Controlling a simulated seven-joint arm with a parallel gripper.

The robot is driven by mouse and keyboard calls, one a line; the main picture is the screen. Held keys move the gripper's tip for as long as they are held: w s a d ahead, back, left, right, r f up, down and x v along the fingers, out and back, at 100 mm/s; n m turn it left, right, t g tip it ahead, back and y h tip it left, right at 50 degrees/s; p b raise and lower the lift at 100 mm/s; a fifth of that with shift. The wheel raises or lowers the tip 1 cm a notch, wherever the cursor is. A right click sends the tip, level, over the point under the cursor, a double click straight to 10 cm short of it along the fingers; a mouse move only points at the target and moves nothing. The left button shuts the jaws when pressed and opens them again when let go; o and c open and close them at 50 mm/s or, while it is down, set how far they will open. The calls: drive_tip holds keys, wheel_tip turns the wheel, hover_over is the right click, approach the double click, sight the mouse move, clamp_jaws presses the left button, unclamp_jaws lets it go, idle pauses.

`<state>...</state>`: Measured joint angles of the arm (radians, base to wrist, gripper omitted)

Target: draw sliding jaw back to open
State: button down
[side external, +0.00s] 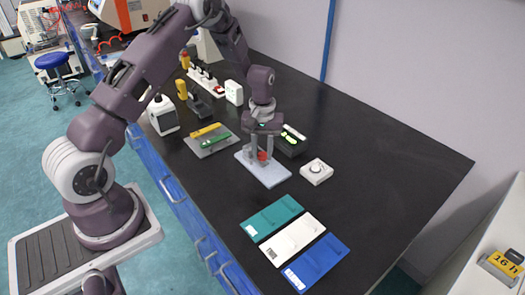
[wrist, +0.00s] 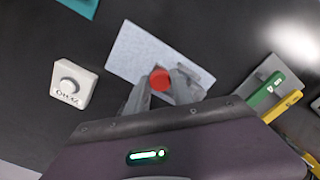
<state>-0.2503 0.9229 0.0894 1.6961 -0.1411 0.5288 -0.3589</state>
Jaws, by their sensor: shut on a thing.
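A pale grey base plate (side external: 270,178) lies on the black bench, and it also shows in the wrist view (wrist: 130,52). A red round knob (wrist: 160,78) shows above the plate; in the side view it is a small red patch (side external: 262,156). My gripper (side external: 261,153) points down over the plate with its fingers on either side of the knob, shut on it. A grey block (wrist: 187,80) stands beside the knob, partly hidden by my finger. I cannot tell which part is the sliding jaw or whether a gap is open.
A white box with a round dial (side external: 316,171) stands right of the plate. A grey tray (side external: 208,147) with green and yellow tools lies to the left. Teal, white and blue mats (side external: 316,262) lie in front. The bench's right end is clear.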

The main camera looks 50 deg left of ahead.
sight(274, 175)
drive_tip(key=shift+d, duration=0.1)
idle(0.4)
drive_tip(key=d, duration=0.5)
drive_tip(key=shift+d, duration=0.35)
drive_tip(key=c, duration=1.1)
unclamp_jaws()
